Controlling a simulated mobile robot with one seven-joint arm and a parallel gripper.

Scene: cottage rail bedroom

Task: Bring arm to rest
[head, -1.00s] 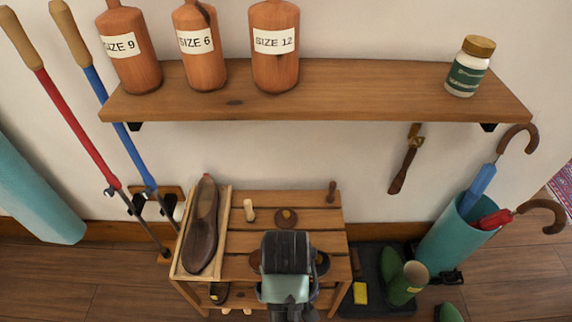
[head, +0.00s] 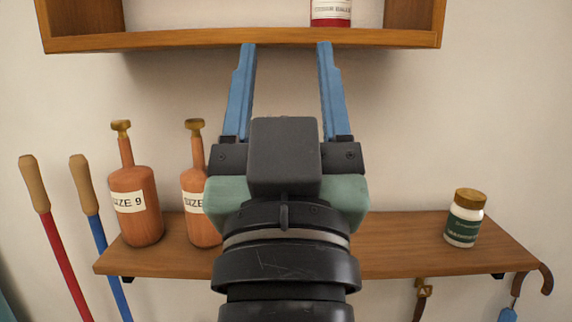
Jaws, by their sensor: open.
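My gripper (head: 287,48) is raised in the middle of the head view, its two blue fingers spread apart and pointing up. Nothing shows between the fingers. The fingertips overlap the lower edge of an upper wooden shelf box (head: 180,40) in the picture; I cannot tell whether they touch it. My wrist and gripper body hide the middle of the lower wooden shelf (head: 400,245) and part of the bottle beside it.
On the lower shelf stand a "SIZE 9" wooden bottle (head: 136,215), a partly hidden second bottle (head: 196,175) and a white jar (head: 464,220). A red-labelled container (head: 331,12) sits in the upper box. Red (head: 62,265) and blue (head: 107,262) poles lean at left.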

